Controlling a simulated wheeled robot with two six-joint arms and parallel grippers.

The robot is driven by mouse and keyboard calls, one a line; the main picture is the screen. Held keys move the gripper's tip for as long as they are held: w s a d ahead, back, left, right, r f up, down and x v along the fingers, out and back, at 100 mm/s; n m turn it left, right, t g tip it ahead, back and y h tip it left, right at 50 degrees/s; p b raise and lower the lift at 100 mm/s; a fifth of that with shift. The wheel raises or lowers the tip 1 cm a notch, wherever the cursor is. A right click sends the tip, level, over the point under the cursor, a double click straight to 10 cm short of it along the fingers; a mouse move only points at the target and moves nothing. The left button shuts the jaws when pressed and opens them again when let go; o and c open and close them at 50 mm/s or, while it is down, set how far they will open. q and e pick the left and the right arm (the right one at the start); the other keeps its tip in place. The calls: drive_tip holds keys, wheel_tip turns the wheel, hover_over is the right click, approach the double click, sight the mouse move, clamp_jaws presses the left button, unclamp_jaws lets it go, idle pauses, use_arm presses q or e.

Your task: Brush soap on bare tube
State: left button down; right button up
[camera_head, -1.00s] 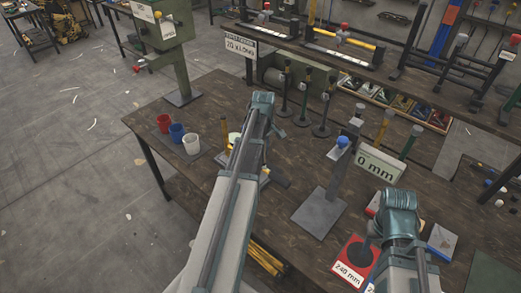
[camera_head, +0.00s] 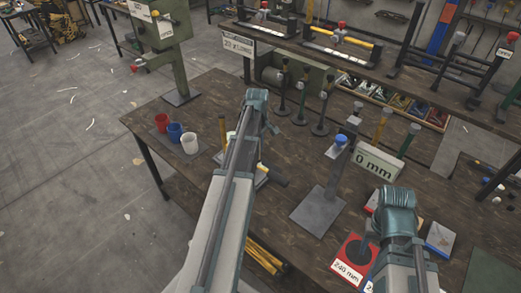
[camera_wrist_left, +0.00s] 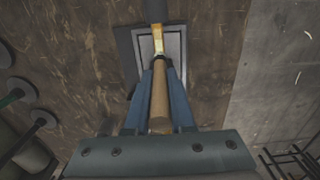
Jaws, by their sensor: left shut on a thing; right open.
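My left gripper (camera_wrist_left: 158,85) is shut on the wooden handle of a brush (camera_wrist_left: 160,105) in the left wrist view. The handle points away from me, and its pale tip lies over a grey square-edged tray or plate (camera_wrist_left: 174,50) on the bench. I cannot tell whether the tip touches anything. In the head view my left forearm hides most of this spot.
A grey stand with a blue knob (camera_head: 340,141) and a "0 mm" sign (camera_head: 376,161) stand mid-bench. Several dark posts stand behind. A green press (camera_head: 165,40) is at the back left.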

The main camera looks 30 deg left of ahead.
use_arm(q)
drive_tip(key=shift+d, duration=0.1)
drive_tip(key=shift+s+d, duration=0.15)
drive_tip(key=shift+d, duration=0.65)
drive_tip(key=shift+s+d, duration=0.1)
drive_tip(key=shift+d, duration=0.7)
drive_tip(key=shift+r, duration=0.1)
wheel_tip(320, 180, up, 6)
drive_tip(key=p, duration=0.6)
drive_tip(key=shift+a, duration=0.1)
wheel_tip(320, 180, up, 3)
drive_tip(key=p, duration=0.3)
